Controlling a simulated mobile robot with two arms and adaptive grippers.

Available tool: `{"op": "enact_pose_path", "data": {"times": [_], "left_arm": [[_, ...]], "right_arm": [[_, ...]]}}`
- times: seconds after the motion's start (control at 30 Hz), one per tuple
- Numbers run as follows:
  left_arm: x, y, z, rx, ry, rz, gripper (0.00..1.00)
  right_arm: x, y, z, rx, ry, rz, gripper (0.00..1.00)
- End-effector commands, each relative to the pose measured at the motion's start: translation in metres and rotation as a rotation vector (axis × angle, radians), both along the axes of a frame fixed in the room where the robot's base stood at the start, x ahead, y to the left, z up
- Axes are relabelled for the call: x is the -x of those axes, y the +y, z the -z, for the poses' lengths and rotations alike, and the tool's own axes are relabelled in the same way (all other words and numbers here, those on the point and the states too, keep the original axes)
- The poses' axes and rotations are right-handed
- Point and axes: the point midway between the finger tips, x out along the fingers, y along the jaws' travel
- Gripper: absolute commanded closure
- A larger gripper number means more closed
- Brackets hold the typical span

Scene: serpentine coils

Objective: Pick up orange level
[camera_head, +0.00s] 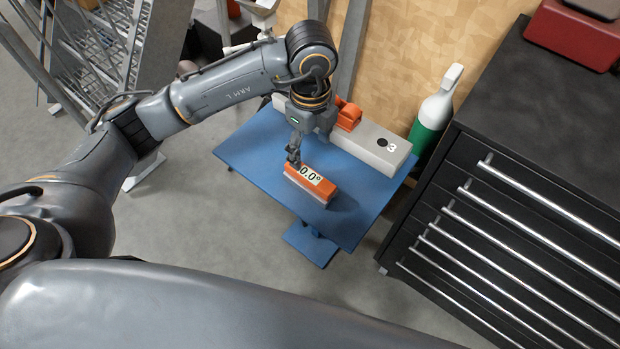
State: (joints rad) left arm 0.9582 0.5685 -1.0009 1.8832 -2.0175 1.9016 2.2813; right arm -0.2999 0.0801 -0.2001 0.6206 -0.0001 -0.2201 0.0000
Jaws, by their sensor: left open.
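The orange level (322,190) lies on the blue table (258,160). It is a small orange block with a pale display that reads 0.0° and a light lower edge. My left gripper (293,162) points down at the level's left end, very close to it. The jaws are open. Whether a finger touches the level, or sits around its end, I cannot tell. My right gripper is not in view.
A long light-grey block (372,146) marked 3 lies along the table's back, with an orange item (349,115) by it. A green and white bottle (434,115) stands behind the right corner. A black drawer cabinet (500,150) is at right, metal steps (95,50) at left.

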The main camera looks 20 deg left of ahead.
Motion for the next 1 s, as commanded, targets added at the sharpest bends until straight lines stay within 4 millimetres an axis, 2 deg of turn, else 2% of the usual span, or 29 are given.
{"op": "enact_pose_path", "data": {"times": [0.1, 0.23, 0.47, 0.8, 1.0], "left_arm": [[0.001, 0.0, 0.026, 0.001, 0.007, 0.0, 0.28], [0.001, 0.0, 0.047, 0.003, 0.004, 0.001, 0.28], [0.001, -0.001, 0.063, 0.004, 0.004, 0.003, 0.28], [0.002, 0.0, 0.108, 0.004, 0.003, 0.004, 0.28], [0.002, 0.0, 0.111, 0.005, 0.001, 0.004, 0.28]], "right_arm": [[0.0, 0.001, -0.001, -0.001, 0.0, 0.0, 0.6], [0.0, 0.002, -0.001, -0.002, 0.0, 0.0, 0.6], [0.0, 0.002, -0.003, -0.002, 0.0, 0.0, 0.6], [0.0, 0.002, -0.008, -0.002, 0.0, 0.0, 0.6], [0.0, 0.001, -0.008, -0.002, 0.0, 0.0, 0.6]]}}
